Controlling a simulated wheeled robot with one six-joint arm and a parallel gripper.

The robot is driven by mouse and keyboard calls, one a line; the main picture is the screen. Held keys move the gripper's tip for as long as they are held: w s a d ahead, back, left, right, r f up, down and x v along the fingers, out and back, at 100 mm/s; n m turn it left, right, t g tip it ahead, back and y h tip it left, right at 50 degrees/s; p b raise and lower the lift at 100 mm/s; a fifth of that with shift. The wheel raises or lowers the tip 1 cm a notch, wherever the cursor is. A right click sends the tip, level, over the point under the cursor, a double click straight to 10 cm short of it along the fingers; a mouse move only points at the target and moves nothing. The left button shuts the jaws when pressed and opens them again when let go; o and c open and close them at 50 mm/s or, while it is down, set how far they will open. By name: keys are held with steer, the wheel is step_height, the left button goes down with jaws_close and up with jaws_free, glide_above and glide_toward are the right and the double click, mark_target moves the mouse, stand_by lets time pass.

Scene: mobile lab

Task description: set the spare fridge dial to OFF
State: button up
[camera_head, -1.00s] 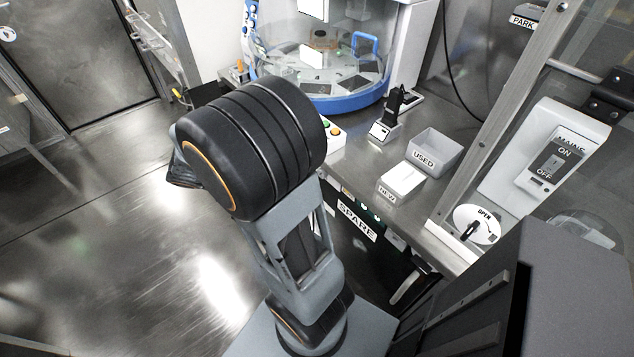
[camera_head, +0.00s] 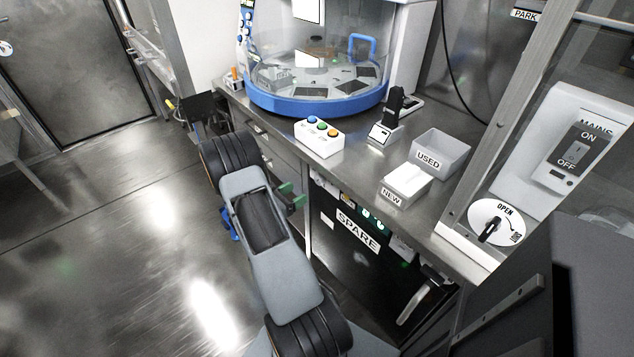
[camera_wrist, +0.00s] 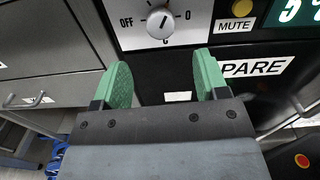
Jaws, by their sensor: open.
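The spare fridge (camera_head: 340,262) is a black unit under the bench with a SPARE label, which also shows in the wrist view (camera_wrist: 256,68). Its dial (camera_wrist: 160,25) is a round white knob on a pale panel at the top of the wrist view. OFF is printed to its left and a 0 to its right; a mark below is partly cut off. I cannot tell surely where the knob points. My gripper (camera_wrist: 162,72) has green fingers, open and empty, below the dial in the picture and apart from it. In the head view, my gripper (camera_head: 292,196) is beside the fridge's upper left.
A yellow MUTE button (camera_wrist: 242,8) and a green display (camera_wrist: 291,11) sit right of the dial. Grey drawers (camera_wrist: 45,50) are at left. Above, the bench holds a button box (camera_head: 320,138) and USED (camera_head: 440,150) and NEW (camera_head: 406,185) trays. Floor at left is clear.

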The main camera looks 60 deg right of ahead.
mark_target(317, 181)
steer(key=x, duration=0.9)
steer(key=shift+s+d, duration=0.15)
steer(key=shift+d, duration=0.05)
steer(key=c, duration=0.9)
